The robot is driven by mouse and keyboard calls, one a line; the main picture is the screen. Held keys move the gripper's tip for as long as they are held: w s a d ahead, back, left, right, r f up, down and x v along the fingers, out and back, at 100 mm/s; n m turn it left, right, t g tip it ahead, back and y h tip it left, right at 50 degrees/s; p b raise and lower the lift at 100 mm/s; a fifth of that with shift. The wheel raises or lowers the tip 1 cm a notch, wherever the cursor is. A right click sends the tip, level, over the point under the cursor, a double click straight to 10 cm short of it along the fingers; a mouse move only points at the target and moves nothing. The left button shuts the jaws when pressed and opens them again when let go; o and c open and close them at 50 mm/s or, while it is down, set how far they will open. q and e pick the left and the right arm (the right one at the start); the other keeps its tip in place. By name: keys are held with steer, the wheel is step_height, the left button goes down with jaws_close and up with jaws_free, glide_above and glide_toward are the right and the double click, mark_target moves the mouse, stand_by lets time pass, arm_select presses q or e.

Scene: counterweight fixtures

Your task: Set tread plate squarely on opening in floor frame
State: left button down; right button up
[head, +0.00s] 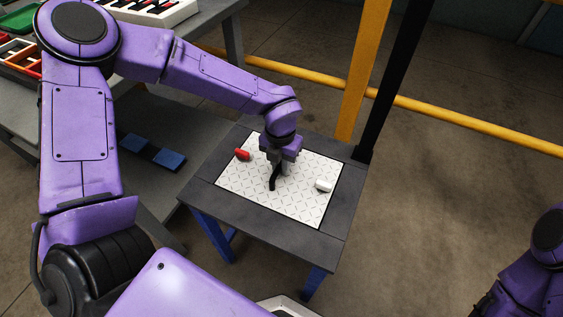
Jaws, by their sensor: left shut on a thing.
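The tread plate (300,204) is a white panel with a raised diamond pattern. It lies over the middle of the dark grey floor frame (298,240), which stands on blue legs. Its edges look about parallel to the frame's edges, with a grey border all round. I cannot tell whether it rests flush or a little above. My left gripper (275,178) points down over the plate's middle, shut on a black handle-like part (272,184); the grip itself is partly hidden. The opening is hidden under the plate. My right gripper is out of view.
A red cylinder (242,154) and a white one (323,186) are on the plate's left and right sides. Yellow (364,70) and black (398,80) posts stand behind the frame. Blue blocks (168,159) lie on a grey surface at left.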

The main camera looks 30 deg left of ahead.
arm_select(q)
steer(key=c, duration=0.9)
jaws_free()
steer(key=shift+c, duration=0.2)
step_height(320, 180, up, 11)
steer(key=p, duration=0.1)
steer(key=shift+f+p, duration=0.15)
steer(key=shift+p, duration=0.2)
